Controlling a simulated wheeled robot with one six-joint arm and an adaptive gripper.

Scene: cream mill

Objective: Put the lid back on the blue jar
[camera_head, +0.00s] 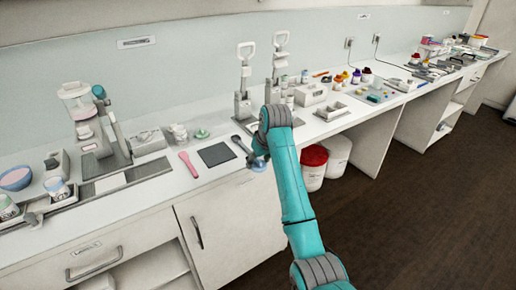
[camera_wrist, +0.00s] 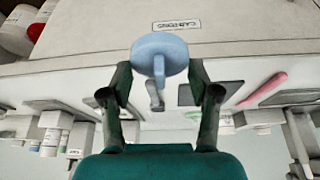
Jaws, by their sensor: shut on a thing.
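My gripper (camera_wrist: 160,72) is shut on a light blue round lid (camera_wrist: 159,48), seen between its fingers in the wrist view. In the head view the lid (camera_head: 258,164) shows as a small blue shape below the end of my arm, by the counter's front edge. A small jar with a blue band (camera_head: 57,188) stands at the far left of the counter, well to the left of my gripper. It is too small to tell for sure whether this is the blue jar. My fingertips are largely hidden behind my arm in the head view.
A dark mat (camera_head: 215,154), a pink spatula (camera_head: 188,164) and a green lid (camera_head: 201,133) lie left of my gripper. A mixer-like machine (camera_head: 103,130) stands farther left, near a bowl (camera_head: 15,178). Two upright presses (camera_head: 243,82) stand behind.

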